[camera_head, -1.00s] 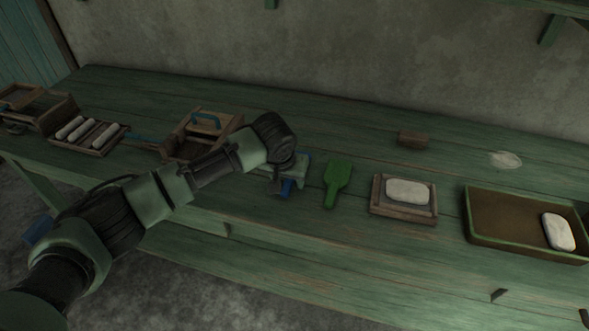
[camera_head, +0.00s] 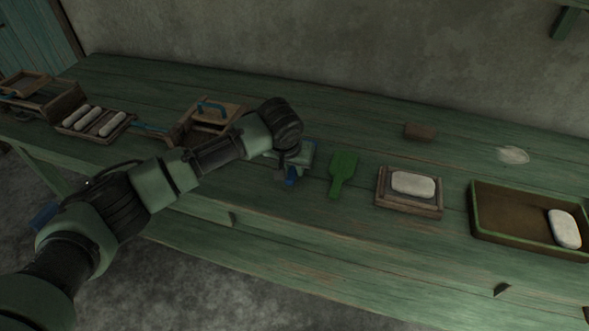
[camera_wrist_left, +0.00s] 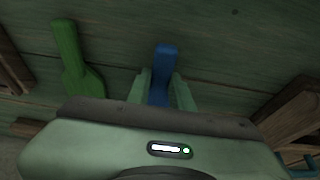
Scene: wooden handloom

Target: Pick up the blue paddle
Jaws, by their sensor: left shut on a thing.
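The blue paddle (camera_head: 290,180) is at the middle of the green bench, just left of the green paddle (camera_head: 344,173). It is mostly hidden under my left gripper (camera_head: 293,168) in the head view. In the left wrist view the blue paddle's handle (camera_wrist_left: 165,68) shows between the two fingers of my left gripper (camera_wrist_left: 160,85), which is shut on it. I cannot tell whether the paddle is clear of the bench top. The green paddle also shows in the left wrist view (camera_wrist_left: 72,55), apart from the fingers. My right gripper is not in view.
Right of the paddles are a small wooden tray (camera_head: 408,209) with a white block and a larger green-rimmed tray (camera_head: 500,225) with another. A wooden box (camera_head: 185,135) with a blue handle stands to the left. A brown block (camera_head: 420,131) lies behind.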

